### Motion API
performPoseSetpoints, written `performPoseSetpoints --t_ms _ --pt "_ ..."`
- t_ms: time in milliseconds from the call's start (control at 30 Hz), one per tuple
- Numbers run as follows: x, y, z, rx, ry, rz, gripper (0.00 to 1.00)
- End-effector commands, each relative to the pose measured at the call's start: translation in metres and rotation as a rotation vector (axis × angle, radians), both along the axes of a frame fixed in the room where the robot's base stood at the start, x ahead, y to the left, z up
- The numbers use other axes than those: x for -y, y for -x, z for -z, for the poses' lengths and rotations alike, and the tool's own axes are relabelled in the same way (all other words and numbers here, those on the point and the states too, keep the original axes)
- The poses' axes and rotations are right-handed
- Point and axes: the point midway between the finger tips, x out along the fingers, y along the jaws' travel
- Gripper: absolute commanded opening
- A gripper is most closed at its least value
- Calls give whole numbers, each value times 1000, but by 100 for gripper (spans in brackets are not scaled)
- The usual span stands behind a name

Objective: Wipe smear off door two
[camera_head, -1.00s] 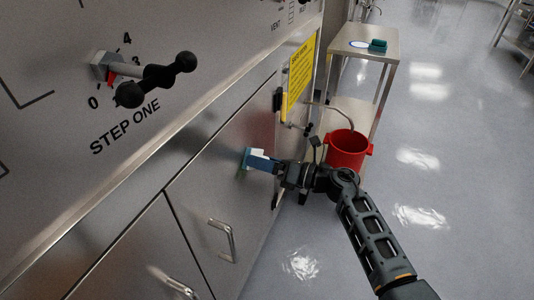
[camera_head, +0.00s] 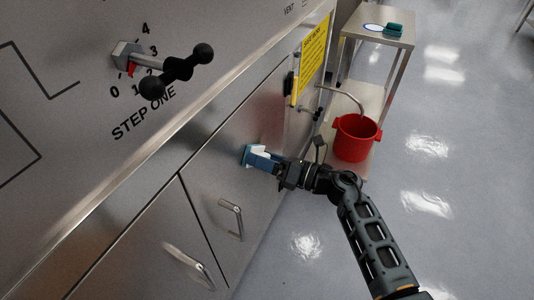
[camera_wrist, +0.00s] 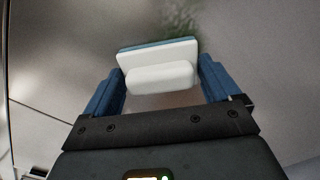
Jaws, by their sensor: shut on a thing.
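My gripper (camera_head: 268,162) is shut on a white and blue wiping pad (camera_wrist: 158,50), by its white grip (camera_wrist: 160,78). In the wrist view the blue fingers stand on both sides of that grip. The pad is at the upper part of a steel cabinet door (camera_head: 215,180) with a bar handle (camera_head: 232,218). I cannot tell whether it touches the door. A dark greenish smear (camera_wrist: 182,18) shows on the steel just beyond the pad in the wrist view. Part of it may be hidden behind the pad. No door number is readable.
Another door with a handle (camera_head: 190,265) is at lower left. Above are the STEP ONE lever (camera_head: 177,70) and a yellow sign (camera_head: 311,58). A steel cart (camera_head: 378,38) holds a green item (camera_head: 393,30) and a red bucket (camera_head: 356,137). Floor at right is clear.

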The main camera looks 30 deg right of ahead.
Motion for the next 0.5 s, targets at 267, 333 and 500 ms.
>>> performPoseSetpoints --t_ms 267,333,500 --pt "-20 12 -2 1 0 -1 66" --pt "-24 14 -2 0 0 -2 66" --pt "-25 16 -5 1 0 -1 66"
